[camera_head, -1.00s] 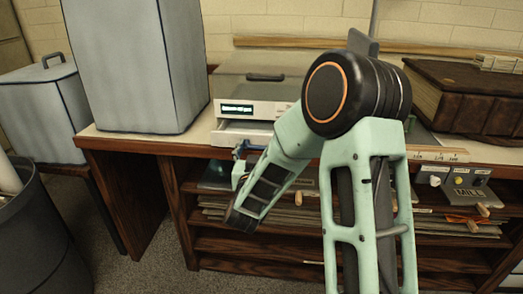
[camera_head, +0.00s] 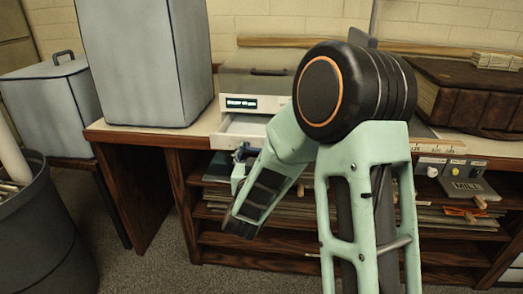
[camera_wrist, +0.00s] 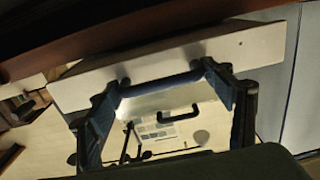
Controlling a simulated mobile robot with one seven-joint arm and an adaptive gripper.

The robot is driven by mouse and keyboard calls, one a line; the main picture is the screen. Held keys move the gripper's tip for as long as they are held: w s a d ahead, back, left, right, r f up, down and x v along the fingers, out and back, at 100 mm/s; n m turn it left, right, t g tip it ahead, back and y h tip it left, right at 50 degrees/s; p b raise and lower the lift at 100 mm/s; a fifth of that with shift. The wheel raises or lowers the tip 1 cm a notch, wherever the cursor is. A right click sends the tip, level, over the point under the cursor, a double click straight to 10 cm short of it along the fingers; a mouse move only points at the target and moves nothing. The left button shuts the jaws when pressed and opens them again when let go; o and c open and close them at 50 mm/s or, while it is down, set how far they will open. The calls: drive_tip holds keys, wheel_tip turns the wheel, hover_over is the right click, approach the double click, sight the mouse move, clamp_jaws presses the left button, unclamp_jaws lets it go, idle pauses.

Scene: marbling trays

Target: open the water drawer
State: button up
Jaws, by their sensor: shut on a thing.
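The water drawer (camera_head: 236,142) is a pale drawer low in the front of a white machine (camera_head: 262,103) with a small lit display. It stands partly out, with its inside showing from above. My gripper (camera_head: 246,152) is at the drawer's front, its dark blue fingers partly hidden by my arm. In the wrist view my gripper (camera_wrist: 162,83) has a finger on each side of a blue bar, the handle (camera_wrist: 160,86), and is shut on it. A pale panel (camera_wrist: 260,45) lies behind the bar; I cannot tell its exact part.
A large grey box (camera_head: 146,65) stands left of the machine on the bench. A thick brown book (camera_head: 470,100) lies on the right. Shelves with boards are below, beside a MILL control panel (camera_head: 467,187). A dark bin (camera_head: 40,230) stands at the left. The floor between is clear.

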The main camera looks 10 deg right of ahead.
drive_tip(key=shift+a, duration=0.2)
drive_tip(key=o, duration=1.4)
drive_tip(key=v, duration=0.7)
drive_tip(key=shift+s+r, duration=0.1)
drive_tip(key=shift+s, duration=0.1)
drive_tip(key=shift+w, duration=0.1)
